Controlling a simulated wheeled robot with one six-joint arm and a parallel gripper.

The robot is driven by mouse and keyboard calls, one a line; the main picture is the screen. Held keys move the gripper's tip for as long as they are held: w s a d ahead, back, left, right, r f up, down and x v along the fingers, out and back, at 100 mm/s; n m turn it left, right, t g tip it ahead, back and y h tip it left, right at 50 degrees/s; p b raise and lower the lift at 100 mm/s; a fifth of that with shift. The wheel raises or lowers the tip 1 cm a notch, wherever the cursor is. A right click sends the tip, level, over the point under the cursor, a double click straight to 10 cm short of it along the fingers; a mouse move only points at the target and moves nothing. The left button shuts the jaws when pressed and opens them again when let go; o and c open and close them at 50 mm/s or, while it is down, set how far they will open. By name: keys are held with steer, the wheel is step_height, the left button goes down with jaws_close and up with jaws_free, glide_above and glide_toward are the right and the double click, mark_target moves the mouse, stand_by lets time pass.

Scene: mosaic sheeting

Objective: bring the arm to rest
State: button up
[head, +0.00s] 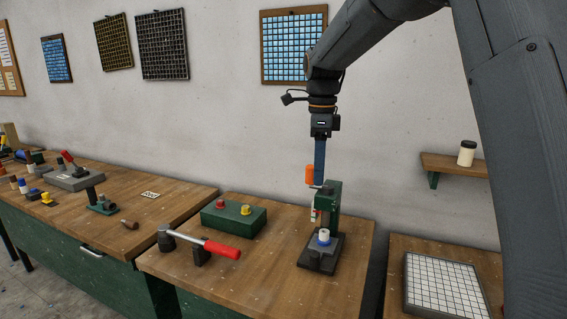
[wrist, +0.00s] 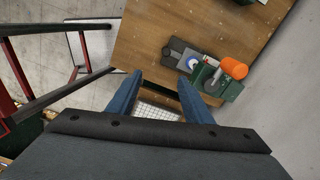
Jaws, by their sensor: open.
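My gripper (wrist: 158,82) shows in the wrist view as two blue fingers spread apart with nothing between them. In the head view my gripper (head: 320,172) hangs down from my arm, seen edge-on, close above or beside the green press with an orange knob (head: 310,175). I cannot tell from the head view how far apart they are. In the wrist view the press's orange knob (wrist: 234,68) lies to the right of the fingers. A white and blue round piece (head: 323,237) sits on the press's dark base.
A white grid sheet in a dark tray (head: 443,287) lies on the right bench. A shelf (head: 453,165) with a jar (head: 467,153) is on the wall.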

steer(key=s+d+f+n+b, duration=0.4)
steer(key=s+d+f+n, duration=0.1)
steer(key=s+f+n, duration=0.4)
steer(key=s+d+f+n+t+b, duration=0.1)
steer(key=s+d+f+n+b, duration=0.3)
steer(key=s+f+n, duration=0.6)
steer(key=s+d+f, duration=0.1)
steer(key=s+f, duration=0.3)
steer(key=f, duration=0.4)
steer(key=shift+s+d+f, duration=0.15)
steer(key=shift+d, duration=0.1)
